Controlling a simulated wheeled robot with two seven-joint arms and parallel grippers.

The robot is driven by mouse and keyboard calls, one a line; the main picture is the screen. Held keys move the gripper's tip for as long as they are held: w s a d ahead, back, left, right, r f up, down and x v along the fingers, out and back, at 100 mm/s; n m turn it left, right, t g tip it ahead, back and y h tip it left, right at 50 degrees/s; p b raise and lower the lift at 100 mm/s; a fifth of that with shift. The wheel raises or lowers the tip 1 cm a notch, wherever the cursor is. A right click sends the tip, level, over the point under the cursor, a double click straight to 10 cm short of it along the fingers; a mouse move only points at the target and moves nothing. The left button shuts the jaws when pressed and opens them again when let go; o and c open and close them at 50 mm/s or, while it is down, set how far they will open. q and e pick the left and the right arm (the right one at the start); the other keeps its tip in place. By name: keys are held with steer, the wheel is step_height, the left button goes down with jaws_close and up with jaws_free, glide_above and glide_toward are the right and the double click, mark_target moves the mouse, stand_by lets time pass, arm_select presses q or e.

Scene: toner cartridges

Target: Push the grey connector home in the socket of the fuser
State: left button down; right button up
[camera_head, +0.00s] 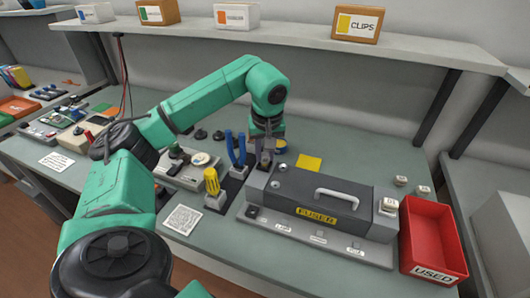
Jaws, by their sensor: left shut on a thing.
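The fuser (300,197) is a long dark grey box with a white handle and a yellow FUSER label. It lies on a light grey base plate (300,233) at the front right of the bench. My left gripper (264,165) points down at the fuser's far left end. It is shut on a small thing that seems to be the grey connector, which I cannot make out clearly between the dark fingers. The socket cannot be told for sure at this size, nor whether the connector touches it. My right gripper is not in view.
A red USED bin (431,238) stands right of the fuser. A yellow-handled tool (211,181) and blue-handled pliers (236,150) stand upright left of it. A yellow square (309,162) lies behind it. A shelf (290,42) with labelled boxes runs above the bench.

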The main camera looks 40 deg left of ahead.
arm_select(q)
steer(key=shift+f, duration=0.45)
steer(key=c, duration=0.6)
jaws_free()
steer(key=shift+r, duration=0.15)
steer(key=p+v, duration=0.5)
steer(key=v, duration=0.9)
steer(key=shift+r, duration=0.2)
steer(key=shift+f, duration=0.1)
